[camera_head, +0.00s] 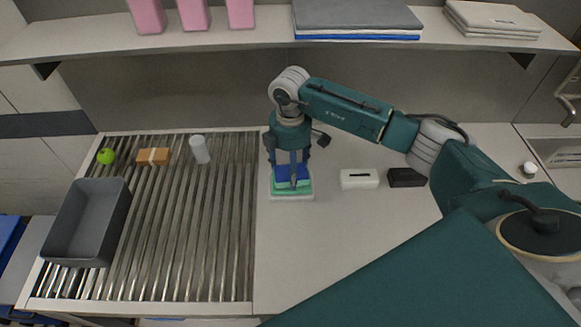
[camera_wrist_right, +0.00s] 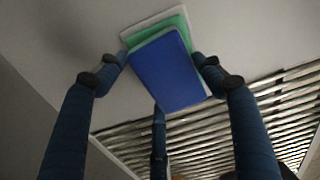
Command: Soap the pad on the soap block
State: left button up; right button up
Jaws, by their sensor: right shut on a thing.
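My right gripper (camera_head: 291,178) points down at the right edge of the conveyor and is shut on a blue pad (camera_head: 281,173). The pad also shows in the right wrist view (camera_wrist_right: 167,72), between the fingers. Below it is a green soap block (camera_head: 303,187), seen in the wrist view (camera_wrist_right: 178,22) as a green edge behind the pad. The block rests on a pale dish (camera_head: 292,197) on the counter. The pad overlaps the block in both views; I cannot tell whether they touch. The pad covers most of the block. My left gripper is not in view.
A white box (camera_head: 360,182) and a black box (camera_head: 407,178) stand right of the dish. The roller conveyor (camera_head: 190,230) on the left carries a grey crate (camera_head: 68,256), green ball (camera_head: 106,156), brown package (camera_head: 146,157) and white cylinder (camera_head: 200,150). The front counter is clear.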

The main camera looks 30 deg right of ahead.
jog(key=shift+r+p, duration=2)
jog(key=shift+r, duration=1.15)
